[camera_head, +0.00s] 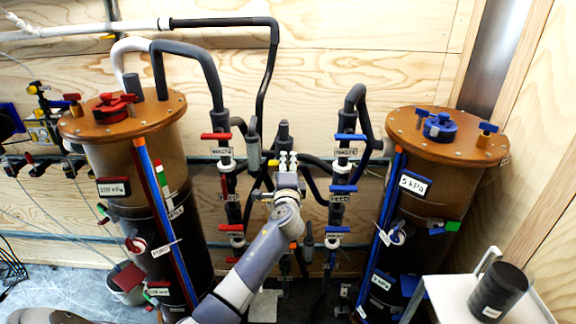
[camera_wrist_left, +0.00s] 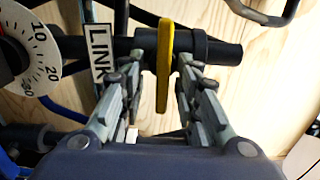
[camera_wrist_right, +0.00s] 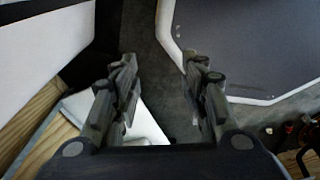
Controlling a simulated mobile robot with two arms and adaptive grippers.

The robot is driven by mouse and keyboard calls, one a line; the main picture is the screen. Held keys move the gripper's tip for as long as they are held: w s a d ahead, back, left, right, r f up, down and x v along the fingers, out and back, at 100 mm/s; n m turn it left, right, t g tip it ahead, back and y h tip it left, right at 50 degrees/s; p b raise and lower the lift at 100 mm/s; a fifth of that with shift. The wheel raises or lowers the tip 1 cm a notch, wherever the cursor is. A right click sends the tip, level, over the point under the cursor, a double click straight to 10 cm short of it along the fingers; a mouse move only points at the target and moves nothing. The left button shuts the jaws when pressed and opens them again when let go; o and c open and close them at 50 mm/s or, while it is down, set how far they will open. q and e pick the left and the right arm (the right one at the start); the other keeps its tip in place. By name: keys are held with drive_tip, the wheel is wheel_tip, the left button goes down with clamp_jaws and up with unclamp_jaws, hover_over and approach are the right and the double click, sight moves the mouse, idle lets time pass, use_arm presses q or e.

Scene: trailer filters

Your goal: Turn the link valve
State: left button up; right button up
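The link valve's yellow handle (camera_wrist_left: 165,75) stands upright on a dark horizontal pipe (camera_wrist_left: 215,50) in the left wrist view. My left gripper (camera_head: 287,160) reaches the pipework between the two tanks in the head view. Its fingers are open, one on each side of the yellow handle, with narrow gaps visible. In the head view the gripper hides most of this valve. My right gripper (camera_wrist_right: 160,66) is open and empty, seen only in its wrist view.
A tank with a red cap (camera_head: 112,108) stands left and one with a blue cap (camera_head: 440,127) right. Red valve handles (camera_head: 216,136) and blue ones (camera_head: 351,137) flank my left gripper. A round gauge (camera_wrist_left: 25,50) is close left. A white cart (camera_head: 455,300) holds a black cup (camera_head: 497,290).

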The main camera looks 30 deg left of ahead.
use_arm(q)
drive_tip(key=shift+s, duration=0.1)
drive_tip(key=v, duration=1.2)
drive_tip(key=s+d+f+g+h, duration=0.1)
drive_tip(key=d+f+g+h, duration=0.1)
drive_tip(key=f, duration=1)
drive_tip(key=s+d+f+g+h, duration=0.1)
drive_tip(key=d+f+g+h, duration=0.1)
drive_tip(key=f, duration=1)
drive_tip(key=s+d+f+n+g+h, duration=0.1)
drive_tip(key=s+d+f, duration=0.1)
drive_tip(key=s+f, duration=0.45)
drive_tip(key=s+d+f+n+g+h, duration=0.1)
drive_tip(key=s+d+f+g, duration=0.15)
drive_tip(key=f, duration=0.75)
drive_tip(key=s+d+f+n+g+h, duration=0.1)
drive_tip(key=s+f+n+g, duration=0.1)
drive_tip(key=s+f, duration=0.7)
drive_tip(key=s+d+f+n+g+h, duration=0.1)
drive_tip(key=s+f+n+g, duration=0.1)
drive_tip(key=s+f, duration=0.65)
drive_tip(key=s+f+n+g, duration=0.1)
drive_tip(key=s+f, duration=0.1)
drive_tip(key=s, duration=0.9)
drive_tip(key=s+d+f+n+g+h, duration=0.1)
drive_tip(key=s+f+n+g, duration=0.1)
drive_tip(key=s, duration=1)
drive_tip(key=shift+d+n, duration=0.25)
drive_tip(key=shift+n, duration=0.05)
